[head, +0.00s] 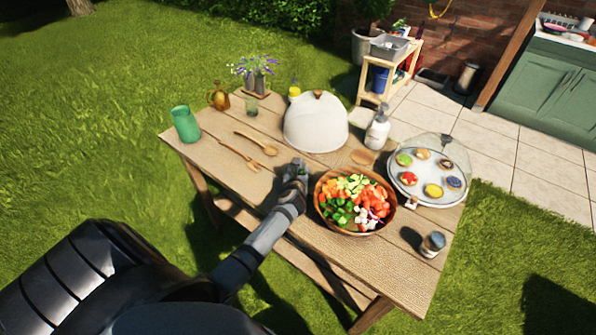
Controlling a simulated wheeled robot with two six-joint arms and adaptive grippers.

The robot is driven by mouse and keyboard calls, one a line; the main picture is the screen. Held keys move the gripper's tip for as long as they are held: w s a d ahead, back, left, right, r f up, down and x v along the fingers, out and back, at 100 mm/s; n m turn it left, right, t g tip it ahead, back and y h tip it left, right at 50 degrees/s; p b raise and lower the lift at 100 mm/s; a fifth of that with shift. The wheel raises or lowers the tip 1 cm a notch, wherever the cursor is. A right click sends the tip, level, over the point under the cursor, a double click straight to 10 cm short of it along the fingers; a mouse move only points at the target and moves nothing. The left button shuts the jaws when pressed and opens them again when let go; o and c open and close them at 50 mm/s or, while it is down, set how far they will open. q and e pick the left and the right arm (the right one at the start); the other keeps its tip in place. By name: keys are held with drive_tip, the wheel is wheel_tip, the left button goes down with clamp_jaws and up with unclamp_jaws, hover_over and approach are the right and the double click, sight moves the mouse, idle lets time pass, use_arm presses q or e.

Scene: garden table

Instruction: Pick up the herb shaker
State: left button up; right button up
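A small jar with a pale grey top and dark sides, which looks like the herb shaker (432,245), stands upright near the right front corner of the wooden table (228,165). My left arm comes in from the lower left. My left gripper (299,166) is over the middle of the table, to the left of the salad bowl and well away from the shaker. Its fingers are too small to tell whether they are open or shut. My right gripper is not in view.
A salad bowl (328,217) stands between my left gripper and the shaker. Behind are a white dome (315,125), a pump bottle (378,130) and a covered tray of small pastries (440,200). A wooden spoon (262,145), fork (236,152) and green cup (185,124) are left.

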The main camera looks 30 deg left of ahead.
use_arm(q)
drive_tip(key=c, duration=0.4)
drive_tip(key=shift+c, duration=0.2)
drive_tip(key=shift+r, duration=0.1)
drive_tip(key=shift+r, duration=0.35)
wheel_tip(320, 180, up, 3)
drive_tip(key=shift+f+p, duration=0.15)
drive_tip(key=shift+p, duration=0.55)
drive_tip(key=w+d+r+b, duration=0.2)
drive_tip(key=w+d+r, duration=0.7)
drive_tip(key=d, duration=0.1)
drive_tip(key=shift+d+r+b, duration=0.25)
drive_tip(key=shift+d+b, duration=0.05)
drive_tip(key=shift+b, duration=0.05)
